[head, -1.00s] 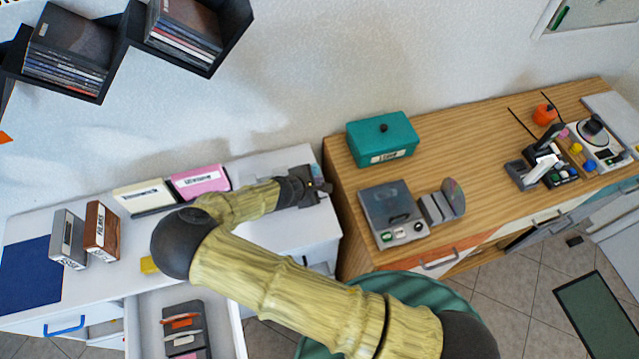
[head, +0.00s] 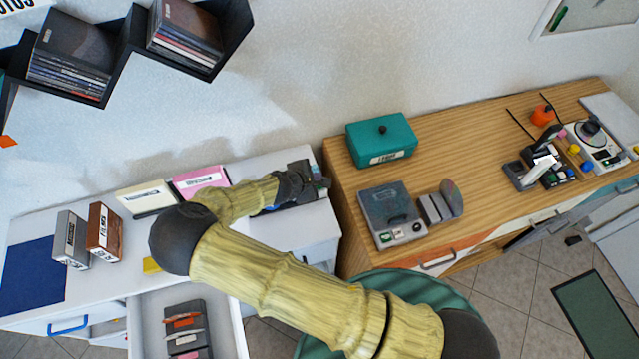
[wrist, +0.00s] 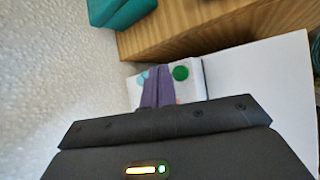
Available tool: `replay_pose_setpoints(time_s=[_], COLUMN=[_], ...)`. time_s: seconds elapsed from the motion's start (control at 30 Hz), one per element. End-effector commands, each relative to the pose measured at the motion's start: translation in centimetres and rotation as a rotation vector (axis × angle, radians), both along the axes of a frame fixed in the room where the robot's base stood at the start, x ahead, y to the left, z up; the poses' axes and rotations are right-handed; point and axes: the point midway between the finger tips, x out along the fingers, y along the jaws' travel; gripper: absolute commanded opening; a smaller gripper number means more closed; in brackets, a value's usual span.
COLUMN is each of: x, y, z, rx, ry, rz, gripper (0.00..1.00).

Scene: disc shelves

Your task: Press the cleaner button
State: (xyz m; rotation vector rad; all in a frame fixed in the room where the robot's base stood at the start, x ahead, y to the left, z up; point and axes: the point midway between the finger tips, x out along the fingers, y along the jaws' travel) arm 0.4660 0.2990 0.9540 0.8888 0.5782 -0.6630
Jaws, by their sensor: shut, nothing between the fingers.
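A small white device (wrist: 190,80) with a round green button (wrist: 180,73) stands on the white cabinet, and pale blue and reddish spots show beside my fingers. It carries no label I can read, so I cannot confirm it is the cleaner. My gripper (wrist: 158,72) is shut and empty, its purplish fingers over the device, left of the green button. Whether the fingertips touch it I cannot tell. In the head view my gripper (head: 310,178) is at the right end of the white cabinet and hides most of the device.
The wooden cabinet (head: 470,150) stands just right, bearing a teal box (head: 381,140) and a grey disc machine (head: 390,213). Pink (head: 199,181) and cream (head: 147,198) cases stand left of my gripper. An open drawer (head: 145,325) juts out at the front.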

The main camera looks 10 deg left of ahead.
Motion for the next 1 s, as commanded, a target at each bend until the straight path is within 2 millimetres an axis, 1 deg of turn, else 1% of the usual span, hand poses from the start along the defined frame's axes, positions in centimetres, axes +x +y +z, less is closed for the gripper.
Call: replay_pose_setpoints(time_s=[0.03,0.1,0.5,1.0], x=[0.0,0.0,0.0,0.0], y=[0.0,0.0,0.0,0.0], z=[0.8,1.4,4.5,4.5], rx=[0.001,0.001,0.000,0.000], ry=[0.000,0.000,0.000,0.000], rz=[-0.001,-0.001,0.000,0.000], gripper=[0.00,0.00,0.00,0.00])
